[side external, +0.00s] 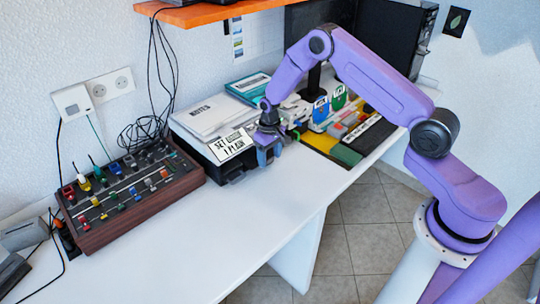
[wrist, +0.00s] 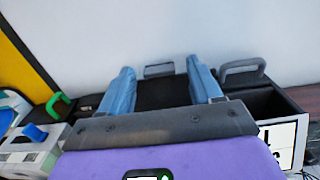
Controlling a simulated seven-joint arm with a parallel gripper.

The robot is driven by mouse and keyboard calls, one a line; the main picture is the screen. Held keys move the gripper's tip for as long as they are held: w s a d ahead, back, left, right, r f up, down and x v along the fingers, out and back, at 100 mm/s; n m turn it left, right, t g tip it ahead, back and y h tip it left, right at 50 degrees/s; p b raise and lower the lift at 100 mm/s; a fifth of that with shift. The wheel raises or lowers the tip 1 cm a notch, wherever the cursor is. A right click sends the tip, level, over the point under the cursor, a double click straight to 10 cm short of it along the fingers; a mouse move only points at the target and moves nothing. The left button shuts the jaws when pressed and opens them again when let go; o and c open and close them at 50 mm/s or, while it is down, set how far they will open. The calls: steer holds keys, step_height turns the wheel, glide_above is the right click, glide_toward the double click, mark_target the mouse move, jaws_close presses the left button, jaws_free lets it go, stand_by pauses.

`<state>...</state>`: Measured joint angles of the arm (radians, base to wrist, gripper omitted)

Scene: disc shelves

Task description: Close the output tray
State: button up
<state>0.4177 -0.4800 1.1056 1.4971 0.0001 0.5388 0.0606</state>
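In the wrist view, a dark tray (wrist: 160,97) with a small grey handle (wrist: 158,70) at its far edge lies between my fingers. To its right is a second grey handle (wrist: 242,72) on an open black compartment (wrist: 268,104). I cannot tell from a label which one is the output tray. My gripper (wrist: 161,75) is open, with its two blue fingers apart on either side of the dark tray; contact cannot be made out. In the side view, my gripper (side external: 269,156) points down at the front of the black unit (side external: 196,147) and hides part of it.
A white sign (side external: 230,145) and a NOTES stack (side external: 208,115) lie on the unit. A wooden control box (side external: 133,195) with knobs and cables stands left. Colourful boxes and a keyboard (side external: 370,135) are to the right. The white desk (side external: 215,215) is clear in front.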

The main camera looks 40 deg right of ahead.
step_height(320, 180, up, 17)
steer(key=shift+r, duration=0.2)
stand_by(0.5)
